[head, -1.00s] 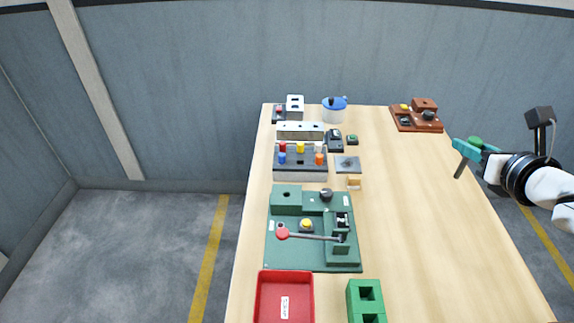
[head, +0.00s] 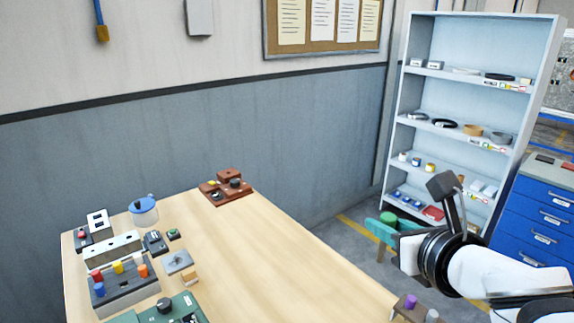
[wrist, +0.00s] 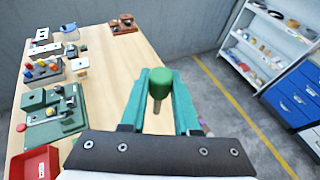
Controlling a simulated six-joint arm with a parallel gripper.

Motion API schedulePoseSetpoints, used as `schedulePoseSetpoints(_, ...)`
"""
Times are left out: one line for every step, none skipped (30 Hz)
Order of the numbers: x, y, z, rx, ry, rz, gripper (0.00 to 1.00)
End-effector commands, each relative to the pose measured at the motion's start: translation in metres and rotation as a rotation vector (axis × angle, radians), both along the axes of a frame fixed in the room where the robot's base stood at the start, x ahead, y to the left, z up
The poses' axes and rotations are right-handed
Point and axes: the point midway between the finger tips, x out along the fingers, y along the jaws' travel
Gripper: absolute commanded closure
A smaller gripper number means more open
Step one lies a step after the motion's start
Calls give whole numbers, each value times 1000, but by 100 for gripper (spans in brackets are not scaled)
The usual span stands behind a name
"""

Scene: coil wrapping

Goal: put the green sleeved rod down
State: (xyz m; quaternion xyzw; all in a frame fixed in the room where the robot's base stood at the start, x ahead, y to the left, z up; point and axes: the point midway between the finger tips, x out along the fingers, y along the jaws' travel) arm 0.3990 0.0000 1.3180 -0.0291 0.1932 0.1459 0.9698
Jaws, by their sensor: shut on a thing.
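My gripper (head: 386,230) is shut on the green sleeved rod, holding it in the air by the right edge of the table. In the head view the rod's green sleeve (head: 388,217) shows between the teal fingers, with a darker shaft pointing down below them. In the wrist view the rounded green sleeve (wrist: 160,82) sits between the two teal fingertips (wrist: 160,92), with a short grey shaft under it. The rod looks roughly upright and touches nothing but the fingers.
The wooden table (head: 270,270) has a wide clear strip right of its fixtures. A peg rack (head: 122,288), green fixture (wrist: 52,118), red tray (wrist: 38,163) and brown fixture (head: 226,187) stand on it. A brown block with a purple peg (head: 410,301) is at lower right. Shelves (head: 470,110) stand beyond.

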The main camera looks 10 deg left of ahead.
Motion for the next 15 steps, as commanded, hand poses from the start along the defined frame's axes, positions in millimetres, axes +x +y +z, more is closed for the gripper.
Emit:
schedulePoseSetpoints(0,0,0,0,0,0,100)
schedulePoseSetpoints(0,0,0,0,0,1,100)
schedulePoseSetpoints(0,1,-2,1,1,6,100)
schedulePoseSetpoints(1,2,-5,2,3,15,100)
schedulePoseSetpoints(1,3,-10,3,4,30,100)
schedulePoseSetpoints(2,5,-18,6,6,57,100)
schedulePoseSetpoints(3,8,-28,7,8,87,100)
schedulePoseSetpoints(4,12,-38,8,10,124,100)
schedulePoseSetpoints(4,19,-56,13,14,189,100)
schedulePoseSetpoints(3,24,-71,17,15,246,100)
schedulePoseSetpoints(1,31,-87,20,17,313,100)
schedulePoseSetpoints(-3,40,-109,21,17,410,100)
schedulePoseSetpoints(-7,48,-123,22,16,484,100)
schedulePoseSetpoints(-12,56,-137,21,15,559,100)
schedulePoseSetpoints(-21,66,-155,21,14,660,100)
